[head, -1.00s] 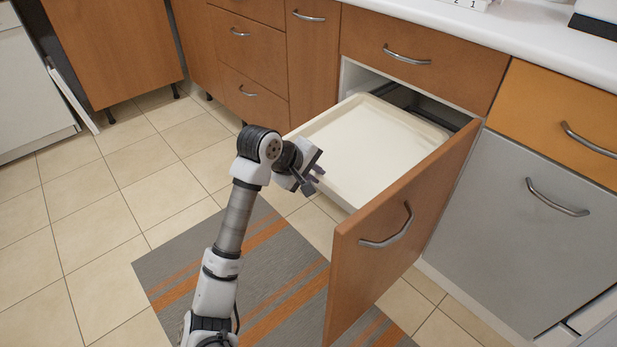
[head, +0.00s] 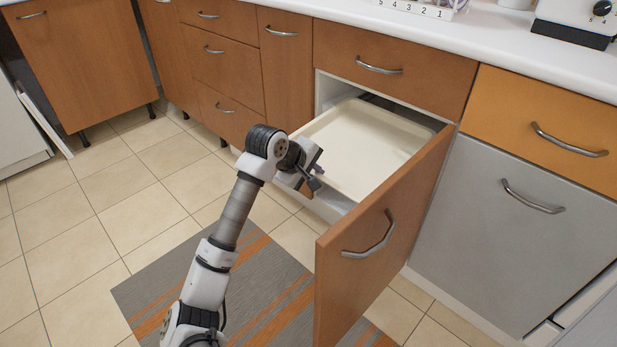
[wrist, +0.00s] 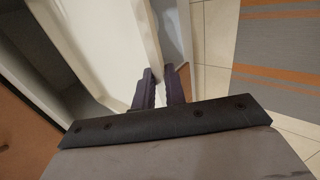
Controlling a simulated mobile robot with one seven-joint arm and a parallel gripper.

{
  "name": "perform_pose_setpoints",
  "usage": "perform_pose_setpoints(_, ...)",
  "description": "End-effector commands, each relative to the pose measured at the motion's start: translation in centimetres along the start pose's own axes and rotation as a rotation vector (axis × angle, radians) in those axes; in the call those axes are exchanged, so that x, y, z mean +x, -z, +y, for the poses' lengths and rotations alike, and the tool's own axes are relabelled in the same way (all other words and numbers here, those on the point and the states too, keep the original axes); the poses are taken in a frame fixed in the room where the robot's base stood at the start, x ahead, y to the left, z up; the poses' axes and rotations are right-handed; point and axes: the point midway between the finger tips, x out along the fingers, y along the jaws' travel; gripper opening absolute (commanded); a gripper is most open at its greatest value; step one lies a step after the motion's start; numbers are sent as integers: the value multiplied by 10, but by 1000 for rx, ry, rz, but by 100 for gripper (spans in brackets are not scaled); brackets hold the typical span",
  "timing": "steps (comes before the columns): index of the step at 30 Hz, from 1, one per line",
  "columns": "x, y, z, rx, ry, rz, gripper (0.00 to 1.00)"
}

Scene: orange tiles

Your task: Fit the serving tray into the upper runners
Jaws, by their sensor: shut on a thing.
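The serving tray (head: 367,146) is a shallow cream tray with a raised rim. It lies level in the opening of the pulled-out drawer unit, its far part inside the cabinet. My gripper (head: 315,178) is at the tray's left side, near the front. In the wrist view my gripper (wrist: 162,88) has its dark fingers on either side of the tray's rim (wrist: 152,42) and is shut on it. The runners cannot be made out; a dark gap shows behind the tray.
The drawer's wooden front (head: 375,245) with its curved handle stands out from the cabinet at the tray's near right. A pale drawer side shows below the tray. A closed drawer (head: 395,62) sits above the opening. The tiled floor to the left is clear.

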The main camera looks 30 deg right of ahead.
Motion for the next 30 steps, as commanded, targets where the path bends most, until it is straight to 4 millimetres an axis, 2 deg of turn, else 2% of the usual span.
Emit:
perform_pose_setpoints(19, 29, 0, 35, 2, 4, 1, 0)
perform_pose_setpoints(30, 38, 0, 46, 1, 5, 1, 0)
